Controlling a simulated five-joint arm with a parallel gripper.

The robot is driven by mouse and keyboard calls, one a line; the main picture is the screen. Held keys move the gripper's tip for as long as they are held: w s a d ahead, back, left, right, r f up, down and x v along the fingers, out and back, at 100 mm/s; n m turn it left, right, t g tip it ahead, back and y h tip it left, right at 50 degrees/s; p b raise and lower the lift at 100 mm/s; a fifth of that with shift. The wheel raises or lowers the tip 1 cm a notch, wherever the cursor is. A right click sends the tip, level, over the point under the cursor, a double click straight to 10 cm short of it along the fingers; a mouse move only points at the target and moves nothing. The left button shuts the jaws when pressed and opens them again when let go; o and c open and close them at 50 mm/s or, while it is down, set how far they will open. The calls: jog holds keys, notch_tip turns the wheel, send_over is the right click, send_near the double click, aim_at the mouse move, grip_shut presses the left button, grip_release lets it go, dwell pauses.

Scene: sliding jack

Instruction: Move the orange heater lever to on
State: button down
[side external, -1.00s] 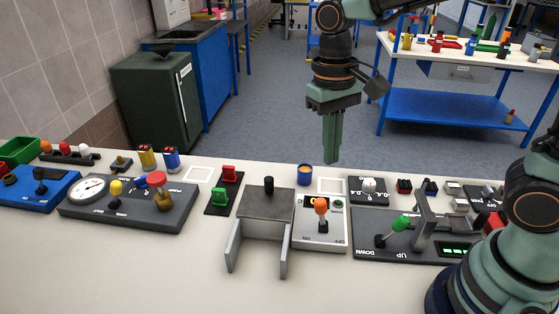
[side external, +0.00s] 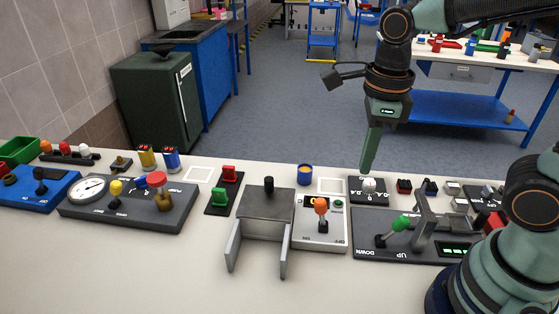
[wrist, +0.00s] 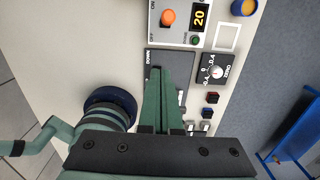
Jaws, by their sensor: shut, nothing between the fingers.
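The orange heater lever (side external: 321,206) stands on a small white panel (side external: 311,240) in the middle of the bench. In the wrist view its orange knob (wrist: 168,17) shows at the top, between the ON and OFF labels, beside a yellow 20 display (wrist: 200,17). I cannot tell exactly where it sits in its travel. My gripper (side external: 367,171) is shut and empty, pointing down above the white dial panel, right of and behind the lever and apart from it. Its closed fingers (wrist: 166,72) also show in the wrist view.
A grey-topped stand (side external: 266,204) with two legs sits left of the heater panel. Right of it is a dark panel (side external: 368,222) with a green lever (side external: 401,222) and a raised grey bracket (side external: 424,212). A blue-yellow cup (side external: 305,175) stands behind. The front bench is clear.

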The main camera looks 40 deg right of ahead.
aim_at(321, 202)
jog(key=w+a+f+m, duration=0.1)
jog(key=w+a+f, duration=0.1)
jog(key=f, duration=0.8)
jog(key=shift+w+f+m, duration=0.3)
jog(key=shift+w+f, duration=0.1)
jog(key=shift+w, duration=0.35)
jog(key=shift+a, duration=0.1)
jog(key=shift+w+a+g, duration=0.5)
jog(key=shift+w+a, duration=0.45)
jog(key=shift+w, duration=0.05)
